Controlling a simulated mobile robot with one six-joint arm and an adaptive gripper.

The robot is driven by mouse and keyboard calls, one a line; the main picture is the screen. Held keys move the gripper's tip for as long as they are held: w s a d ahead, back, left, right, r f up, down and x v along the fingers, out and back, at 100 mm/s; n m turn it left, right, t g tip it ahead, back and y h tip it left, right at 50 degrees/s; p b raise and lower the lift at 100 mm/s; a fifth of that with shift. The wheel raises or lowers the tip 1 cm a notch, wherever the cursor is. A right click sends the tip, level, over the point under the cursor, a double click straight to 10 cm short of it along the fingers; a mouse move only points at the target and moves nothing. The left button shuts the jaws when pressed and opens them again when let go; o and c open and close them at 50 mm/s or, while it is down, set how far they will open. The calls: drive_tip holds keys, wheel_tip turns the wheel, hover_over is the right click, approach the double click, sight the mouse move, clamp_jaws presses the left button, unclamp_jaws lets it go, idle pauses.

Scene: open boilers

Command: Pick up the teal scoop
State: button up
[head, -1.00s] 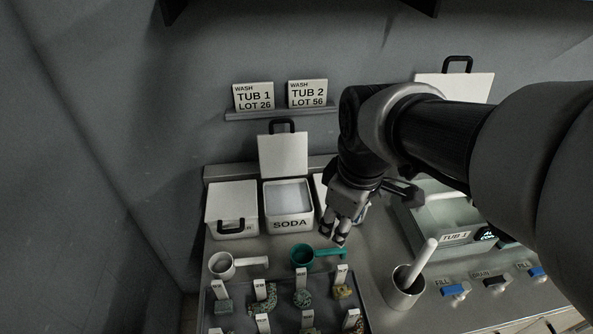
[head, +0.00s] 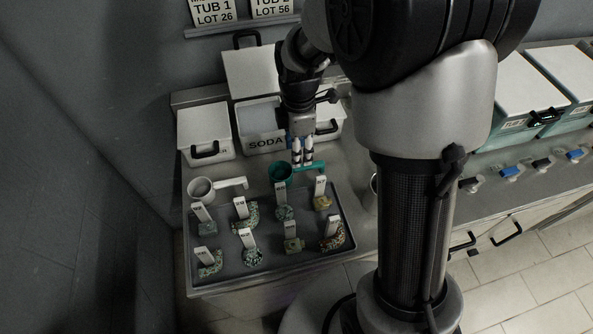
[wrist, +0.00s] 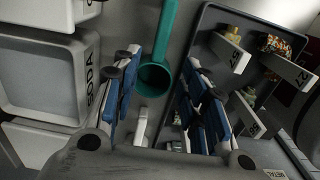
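The teal scoop (head: 280,172) lies on the counter behind the specimen tray, its handle pointing right. In the wrist view, its round cup (wrist: 154,79) and handle show between my two blue-padded fingers. My gripper (head: 302,160) points down close to the scoop's handle. In the wrist view, my gripper (wrist: 163,98) is open, with a gap on both sides of the scoop. I cannot tell how high the fingertips are above the counter.
A white scoop (head: 203,188) lies left of the teal one. The tray (head: 263,272) holds several tagged pieces in front. The open SODA tub (head: 266,144) and a lidded white tub (head: 205,134) stand behind. Teal boilers (head: 520,120) are at right.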

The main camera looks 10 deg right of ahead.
sight(301, 168)
wheel_tip(301, 168, down, 4)
drive_tip(key=shift+f+b, duration=0.1)
drive_tip(key=shift+b, duration=0.4)
drive_tip(key=f, duration=0.1)
drive_tip(key=f+b, duration=0.1)
drive_tip(key=f, duration=0.1)
drive_tip(key=f+b, duration=0.1)
drive_tip(key=f, duration=0.1)
drive_tip(key=shift+w+d, duration=0.1)
drive_tip(key=shift+d, duration=0.25)
clamp_jaws()
